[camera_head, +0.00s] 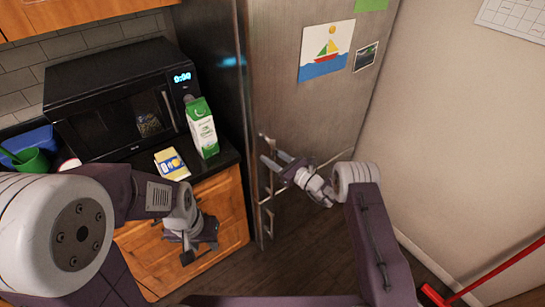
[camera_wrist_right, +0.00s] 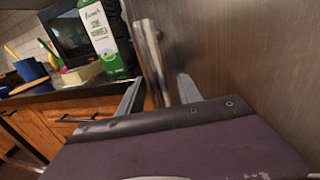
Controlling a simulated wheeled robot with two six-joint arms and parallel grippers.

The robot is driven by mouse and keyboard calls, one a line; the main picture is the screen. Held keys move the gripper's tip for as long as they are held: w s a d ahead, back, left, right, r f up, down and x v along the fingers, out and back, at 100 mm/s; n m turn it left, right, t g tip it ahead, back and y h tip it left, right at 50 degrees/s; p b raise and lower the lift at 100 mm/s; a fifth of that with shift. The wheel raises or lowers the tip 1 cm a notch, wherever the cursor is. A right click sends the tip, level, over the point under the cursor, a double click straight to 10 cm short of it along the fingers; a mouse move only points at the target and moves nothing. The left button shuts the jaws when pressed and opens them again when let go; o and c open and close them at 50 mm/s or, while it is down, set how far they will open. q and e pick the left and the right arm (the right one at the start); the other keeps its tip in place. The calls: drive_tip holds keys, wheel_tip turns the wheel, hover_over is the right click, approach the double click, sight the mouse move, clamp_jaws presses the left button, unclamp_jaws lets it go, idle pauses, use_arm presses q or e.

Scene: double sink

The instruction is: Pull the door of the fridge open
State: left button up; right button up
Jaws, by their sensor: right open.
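The fridge (camera_head: 285,85) is a tall brushed-metal unit at the centre of the head view, and its door looks shut. A metal bar handle (camera_wrist_right: 153,55) stands out from the door. My right gripper (camera_head: 270,170) is at the handle. In the right wrist view its two fingers (camera_wrist_right: 158,94) are apart, with the handle's lower end between them. I cannot tell whether either finger touches it. My left gripper (camera_head: 199,250) hangs in front of the wooden cabinet, away from the fridge; its finger gap is unclear.
Left of the fridge, a counter holds a black microwave (camera_head: 120,100), a green-and-white carton (camera_head: 201,128), a yellow packet (camera_head: 171,164) and a green cup (camera_head: 30,160). A wall (camera_head: 450,130) stands right of the fridge.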

clamp_jaws()
idle(1.4)
